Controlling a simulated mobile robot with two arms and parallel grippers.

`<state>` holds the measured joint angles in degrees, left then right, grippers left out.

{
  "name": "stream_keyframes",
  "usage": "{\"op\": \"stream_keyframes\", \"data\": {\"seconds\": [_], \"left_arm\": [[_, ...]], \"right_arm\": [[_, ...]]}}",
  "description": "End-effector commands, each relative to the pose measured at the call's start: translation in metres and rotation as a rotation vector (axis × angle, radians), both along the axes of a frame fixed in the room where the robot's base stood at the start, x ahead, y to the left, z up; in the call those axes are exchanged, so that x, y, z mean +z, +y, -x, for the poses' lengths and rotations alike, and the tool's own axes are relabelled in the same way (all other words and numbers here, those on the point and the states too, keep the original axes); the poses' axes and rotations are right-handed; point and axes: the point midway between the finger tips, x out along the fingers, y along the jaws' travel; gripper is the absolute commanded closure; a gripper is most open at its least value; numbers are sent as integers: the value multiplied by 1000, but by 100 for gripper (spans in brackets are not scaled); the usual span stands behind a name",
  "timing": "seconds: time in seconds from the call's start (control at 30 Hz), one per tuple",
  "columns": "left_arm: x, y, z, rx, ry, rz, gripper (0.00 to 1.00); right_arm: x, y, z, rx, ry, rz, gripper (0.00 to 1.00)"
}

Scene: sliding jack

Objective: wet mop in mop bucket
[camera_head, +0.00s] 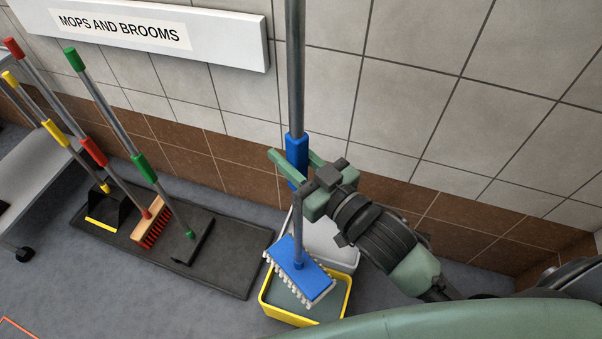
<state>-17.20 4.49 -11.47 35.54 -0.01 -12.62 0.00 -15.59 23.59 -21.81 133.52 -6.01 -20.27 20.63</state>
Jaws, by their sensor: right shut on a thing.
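My right gripper (303,172) is shut on the blue grip of the mop (297,150). The mop's grey pole rises out of the top of the view. Its blue head (298,271) with a pale fringe is at the yellow-rimmed mop bucket (345,299), over the dark grey surface inside. The fringe overlaps the bucket's left rim in the picture. I cannot tell whether the head touches that surface. A light grey part (335,245) stands at the back of the bucket, partly hidden by my right arm. My left gripper is not in view.
A dark mat (225,277) at left carries a yellow-handled dustpan (103,212), a red-handled broom (152,222) and a green-handled squeegee (193,240). A "MOPS AND BROOMS" sign (232,42) is on the tiled wall behind. A grey bench (40,170) stands far left.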

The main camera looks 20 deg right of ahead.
Motion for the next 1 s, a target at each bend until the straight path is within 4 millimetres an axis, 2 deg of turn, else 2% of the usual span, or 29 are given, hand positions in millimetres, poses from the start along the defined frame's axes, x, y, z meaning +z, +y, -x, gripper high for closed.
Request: {"op": "stream_keyframes", "data": {"seconds": [0.07,0.27,0.43,0.6,0.8,1.0], "left_arm": [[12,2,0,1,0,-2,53],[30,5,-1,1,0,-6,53],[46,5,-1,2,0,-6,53],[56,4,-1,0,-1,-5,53],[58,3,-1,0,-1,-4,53],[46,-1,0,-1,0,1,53]], "right_arm": [[6,10,4,77,-6,12,100],[-2,25,18,261,-2,11,100],[-16,20,31,397,0,8,100],[-27,5,40,481,0,3,100],[-36,-6,46,521,-2,-2,100],[-48,-6,46,523,-4,-3,100]]}}
